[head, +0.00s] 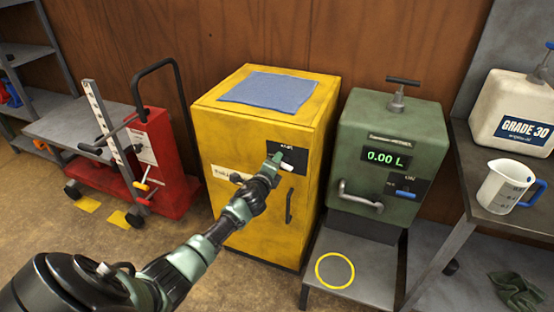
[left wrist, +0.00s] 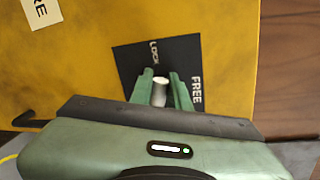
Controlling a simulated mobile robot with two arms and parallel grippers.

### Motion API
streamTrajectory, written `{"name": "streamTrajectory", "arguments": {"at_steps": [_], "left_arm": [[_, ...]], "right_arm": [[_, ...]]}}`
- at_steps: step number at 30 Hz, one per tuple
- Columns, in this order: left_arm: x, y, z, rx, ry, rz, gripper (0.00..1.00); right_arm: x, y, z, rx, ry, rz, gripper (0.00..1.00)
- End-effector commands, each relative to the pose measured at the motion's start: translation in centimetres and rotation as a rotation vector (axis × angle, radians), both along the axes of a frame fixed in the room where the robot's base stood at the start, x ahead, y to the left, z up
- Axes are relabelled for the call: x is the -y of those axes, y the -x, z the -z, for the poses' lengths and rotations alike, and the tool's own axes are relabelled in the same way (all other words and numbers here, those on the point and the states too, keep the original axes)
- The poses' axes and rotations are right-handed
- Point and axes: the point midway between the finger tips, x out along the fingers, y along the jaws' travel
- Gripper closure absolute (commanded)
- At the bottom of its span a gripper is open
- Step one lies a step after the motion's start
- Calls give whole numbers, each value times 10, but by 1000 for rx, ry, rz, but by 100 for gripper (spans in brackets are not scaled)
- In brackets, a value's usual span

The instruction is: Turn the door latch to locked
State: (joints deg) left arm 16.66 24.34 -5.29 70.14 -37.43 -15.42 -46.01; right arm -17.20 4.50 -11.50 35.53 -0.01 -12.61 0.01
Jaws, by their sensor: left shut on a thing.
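The yellow cabinet (head: 238,130) stands in the middle of the head view, with a closed front door. A black latch plate (head: 298,154) sits at the door's upper right. In the left wrist view the plate (left wrist: 130,62) shows the words LOCK and FREE. My left gripper (head: 277,160) is at the plate. Its two green fingers (left wrist: 161,92) are shut on the pale latch knob (left wrist: 160,90), one on each side. The fingers hide part of the latch, so I cannot tell which word it points to. My right gripper is not in view.
A black door handle (head: 289,206) is below the latch. A blue cloth (head: 268,91) lies on the cabinet top. A green dispenser (head: 375,150) stands close on the right, a red lift (head: 165,155) on the left. A jug (head: 500,190) stands on the right-hand bench.

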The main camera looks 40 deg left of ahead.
Motion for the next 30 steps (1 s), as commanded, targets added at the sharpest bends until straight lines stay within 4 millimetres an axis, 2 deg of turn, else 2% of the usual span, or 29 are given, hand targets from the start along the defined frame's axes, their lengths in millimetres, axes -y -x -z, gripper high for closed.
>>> {"name": "streamTrajectory", "arguments": {"at_steps": [13,30], "left_arm": [[-2,1,8,66,281,0,100],[-2,1,10,84,351,-1,100]], "right_arm": [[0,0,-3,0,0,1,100],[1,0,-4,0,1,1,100]]}}
